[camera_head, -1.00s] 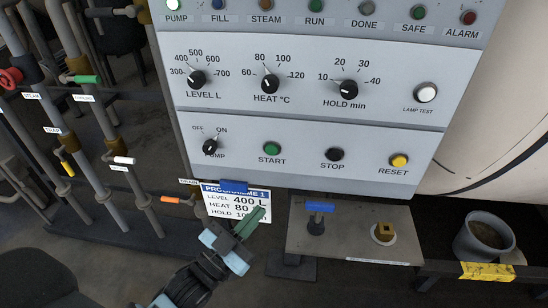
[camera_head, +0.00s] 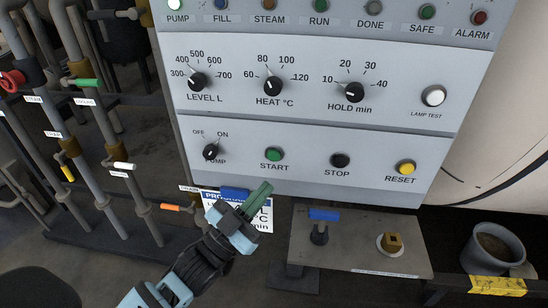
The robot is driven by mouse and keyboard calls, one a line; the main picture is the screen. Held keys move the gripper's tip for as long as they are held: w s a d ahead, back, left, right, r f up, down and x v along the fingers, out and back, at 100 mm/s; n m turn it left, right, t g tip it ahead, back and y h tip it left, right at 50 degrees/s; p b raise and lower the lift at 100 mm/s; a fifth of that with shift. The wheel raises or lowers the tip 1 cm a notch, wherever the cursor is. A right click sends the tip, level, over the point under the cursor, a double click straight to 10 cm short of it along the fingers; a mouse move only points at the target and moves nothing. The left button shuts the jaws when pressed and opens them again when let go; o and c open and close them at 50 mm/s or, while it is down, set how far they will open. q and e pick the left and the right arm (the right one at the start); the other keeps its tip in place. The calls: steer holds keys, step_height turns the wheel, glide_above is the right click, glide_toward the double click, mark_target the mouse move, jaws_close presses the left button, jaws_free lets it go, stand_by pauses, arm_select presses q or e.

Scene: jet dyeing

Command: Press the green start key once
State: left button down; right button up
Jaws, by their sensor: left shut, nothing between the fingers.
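The green start key (camera_head: 274,154) is on the lower strip of the grey control panel (camera_head: 310,130), above the label START. My left gripper (camera_head: 262,189) is below the key and apart from it, in front of the programme card (camera_head: 264,220). Its green fingers are shut and empty, pointing up and to the right. The gripper hides much of the card's text. My right gripper is not in view.
The black stop key (camera_head: 340,160) and yellow reset key (camera_head: 406,167) are right of the start key. The pump switch (camera_head: 210,151) is left of it.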

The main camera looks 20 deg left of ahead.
mark_target(278, 155)
arm_select(q)
steer(key=w, duration=0.2)
steer(key=w+a+b, duration=0.1)
steer(key=w, duration=0.1)
steer(key=w+b, duration=0.1)
steer(key=w, duration=0.2)
steer(key=shift+a, duration=0.35)
stand_by(0.8)
steer(key=shift+w, duration=0.1)
stand_by(0.9)
steer(key=shift+w, duration=0.3)
steer(key=shift+w+a, duration=0.2)
steer(key=shift+w, duration=0.25)
stand_by(0.7)
steer(key=shift+s, duration=0.15)
steer(key=shift+s+d+p, duration=0.2)
steer(key=shift+s+p, duration=0.15)
steer(key=shift+s, duration=0.35)
